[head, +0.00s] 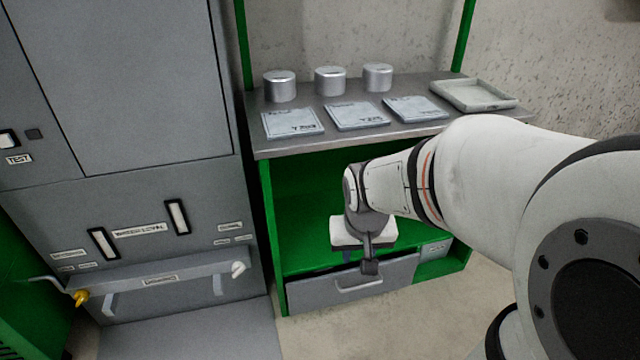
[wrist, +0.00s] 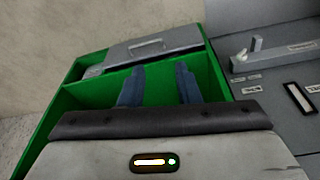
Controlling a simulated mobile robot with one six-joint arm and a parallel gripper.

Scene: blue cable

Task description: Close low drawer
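The low drawer (head: 325,291) is a grey front with a pale bar handle (head: 360,285), at the bottom of the green bench frame. In the wrist view the drawer (wrist: 178,47) and its handle (wrist: 148,45) appear near the top. My gripper (head: 370,267) hangs just above and in front of the drawer in the head view. In the wrist view its two dark fingers (wrist: 159,82) stand apart with nothing between them. No contact with the handle is visible.
The metal benchtop (head: 290,140) carries several silver cylinders and plates, plus a shallow tray (head: 474,95). A grey cabinet (head: 125,80) with handles and a lower ledge stands left. The green shelf space above the drawer looks empty. Floor in front is clear.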

